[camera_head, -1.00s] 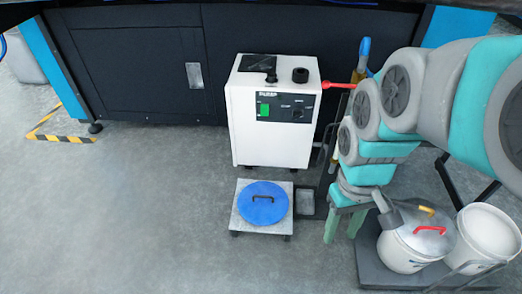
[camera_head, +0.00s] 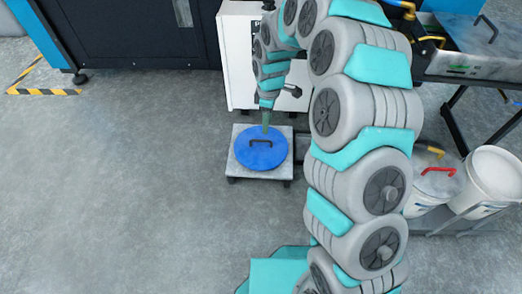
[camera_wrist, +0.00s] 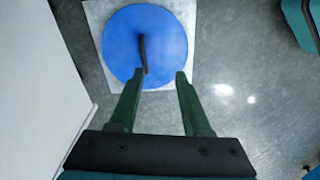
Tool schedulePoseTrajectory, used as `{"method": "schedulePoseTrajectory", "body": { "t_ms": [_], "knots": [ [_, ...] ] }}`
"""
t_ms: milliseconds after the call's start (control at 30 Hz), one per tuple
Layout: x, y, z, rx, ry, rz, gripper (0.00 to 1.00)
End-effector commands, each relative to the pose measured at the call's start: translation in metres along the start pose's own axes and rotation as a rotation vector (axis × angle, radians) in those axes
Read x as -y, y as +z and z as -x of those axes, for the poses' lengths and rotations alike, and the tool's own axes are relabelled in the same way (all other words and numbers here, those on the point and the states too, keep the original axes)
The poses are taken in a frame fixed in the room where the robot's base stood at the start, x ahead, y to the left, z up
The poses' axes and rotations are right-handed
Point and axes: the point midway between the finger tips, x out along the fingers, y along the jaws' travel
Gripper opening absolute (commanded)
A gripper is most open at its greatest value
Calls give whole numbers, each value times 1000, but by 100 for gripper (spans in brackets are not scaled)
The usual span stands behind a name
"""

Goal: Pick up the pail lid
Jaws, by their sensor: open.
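The pail lid (camera_head: 261,155) is a round blue disc with a dark bar handle (camera_head: 261,142) across its top. It lies flat on a low grey platform (camera_head: 242,172) in front of the white machine. My gripper (camera_head: 267,122) is at the far edge of the lid in the head view, pointing down. In the wrist view my gripper (camera_wrist: 158,75) is open and empty, its two green fingers apart. I cannot tell how high the fingertips are above the lid.
The white machine (camera_head: 237,60) stands just behind the platform, close to my gripper. White pails (camera_head: 492,178) sit on a grey cart at the right. A metal table (camera_head: 470,55) is at the back right. The floor (camera_head: 110,190) to the left is clear.

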Motion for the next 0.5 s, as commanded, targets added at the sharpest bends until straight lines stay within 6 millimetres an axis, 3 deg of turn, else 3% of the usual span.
{"method": "schedulePoseTrajectory", "body": {
  "t_ms": [33, 133, 500],
  "knots": [
    [-8, -6, -22, 5, 3, 35, 49],
    [-20, -13, -48, 13, 12, 96, 49],
    [-35, -20, -89, 23, 28, 168, 49]
  ]
}}
